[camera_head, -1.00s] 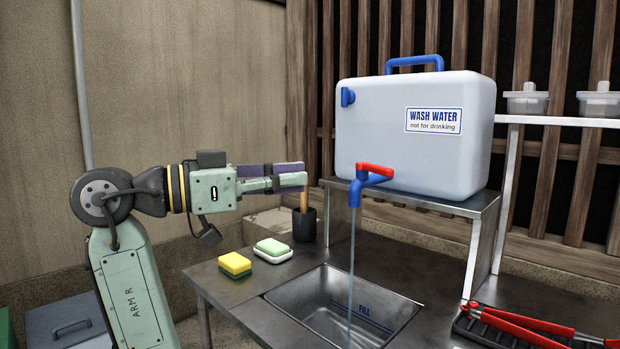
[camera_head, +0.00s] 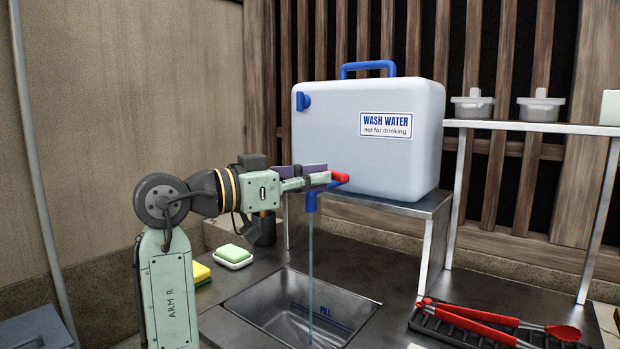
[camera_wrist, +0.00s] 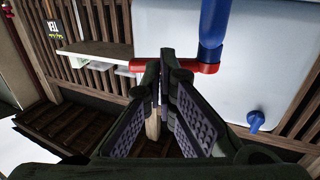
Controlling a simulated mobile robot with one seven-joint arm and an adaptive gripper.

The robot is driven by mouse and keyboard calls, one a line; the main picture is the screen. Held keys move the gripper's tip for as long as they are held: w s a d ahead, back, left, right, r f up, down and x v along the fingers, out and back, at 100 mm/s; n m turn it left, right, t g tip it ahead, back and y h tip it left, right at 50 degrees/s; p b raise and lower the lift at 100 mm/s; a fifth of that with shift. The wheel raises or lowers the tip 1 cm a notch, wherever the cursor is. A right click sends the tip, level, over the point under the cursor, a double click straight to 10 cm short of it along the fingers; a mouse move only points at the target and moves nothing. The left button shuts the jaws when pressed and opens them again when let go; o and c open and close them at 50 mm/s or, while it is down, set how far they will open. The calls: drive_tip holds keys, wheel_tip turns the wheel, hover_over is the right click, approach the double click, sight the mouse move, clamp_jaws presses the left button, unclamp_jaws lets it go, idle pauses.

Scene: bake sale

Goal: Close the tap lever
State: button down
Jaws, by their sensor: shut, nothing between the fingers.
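The blue tap (camera_head: 311,202) sticks out low on the front of the white wash-water container (camera_head: 410,160). Its red lever (camera_head: 340,176) is on top, partly hidden by my fingers in the head view. A thin stream of water (camera_head: 311,250) runs from the spout into the sink. My gripper (camera_head: 326,179) is shut and empty, with its fingertips right at the lever. In the wrist view the red lever (camera_wrist: 203,67) and blue tap (camera_wrist: 212,28) are just beyond the fingertips (camera_wrist: 165,62). I cannot tell whether they touch.
The metal sink (camera_head: 270,300) lies below the tap. A green soap bar on a white dish (camera_head: 233,262) and a yellow sponge (camera_head: 200,272) are left of it. Red-handled tongs (camera_head: 470,325) lie on a dark rack at right. A shelf (camera_head: 540,127) holds lidded tubs.

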drive_tip(key=shift+d, duration=0.1)
drive_tip(key=d+n+t+y, duration=0.1)
drive_tip(key=t, duration=0.1)
drive_tip(key=d+n+t+y, duration=0.1)
drive_tip(key=n+y, duration=0.1)
drive_tip(key=shift+w+d+t+b, duration=0.1)
drive_tip(key=shift+d+t+b, duration=0.1)
drive_tip(key=shift+t+b, duration=0.2)
drive_tip(key=shift+a, duration=0.1)
